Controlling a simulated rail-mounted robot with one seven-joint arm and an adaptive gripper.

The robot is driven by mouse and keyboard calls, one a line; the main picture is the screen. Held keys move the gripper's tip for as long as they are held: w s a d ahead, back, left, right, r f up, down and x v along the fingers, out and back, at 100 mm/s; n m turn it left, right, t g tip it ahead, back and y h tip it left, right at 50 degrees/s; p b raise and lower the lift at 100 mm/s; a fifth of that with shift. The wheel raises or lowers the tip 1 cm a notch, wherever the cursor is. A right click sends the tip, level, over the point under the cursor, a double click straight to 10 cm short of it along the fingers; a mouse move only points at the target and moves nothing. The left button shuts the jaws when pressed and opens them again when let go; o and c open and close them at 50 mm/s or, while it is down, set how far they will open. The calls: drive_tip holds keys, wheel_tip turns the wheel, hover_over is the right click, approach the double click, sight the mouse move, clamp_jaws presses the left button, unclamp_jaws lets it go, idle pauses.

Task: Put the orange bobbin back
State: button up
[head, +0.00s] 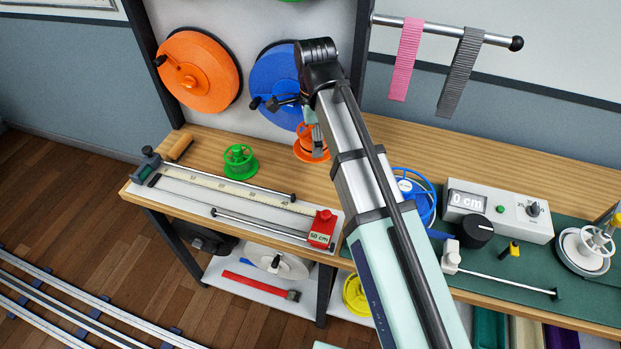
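The orange bobbin (305,154) is at the back of the wooden bench, below the blue wall reel. My gripper (317,140) points down at it, and a grey finger overlaps its right side. My arm hides most of the gripper, so I cannot tell whether the fingers are closed on the bobbin. I also cannot tell whether the bobbin touches the bench. A large orange reel (205,80) with a black crank handle is on the wall panel at the left. A blue reel (268,82) hangs beside it, partly behind my arm.
A green bobbin (239,163) stands on the bench near the measuring rail (225,190) with its red stop (322,229). A blue bobbin (423,206) is right of my arm, near the "0 cm" counter box (510,214). Pink (406,62) and grey (461,70) straps hang from a rod.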

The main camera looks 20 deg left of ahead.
sight(313, 187)
wheel_tip(313, 187, down, 16)
drive_tip(key=p, duration=0.2)
drive_tip(key=shift+p, duration=0.35)
drive_tip(key=o, duration=0.9)
drive_tip(key=shift+f, duration=0.1)
drive_tip(key=shift+o, duration=0.9)
wheel_tip(313, 187, up, 12)
drive_tip(key=shift+r+b, duration=0.2)
drive_tip(key=shift+b, duration=0.9)
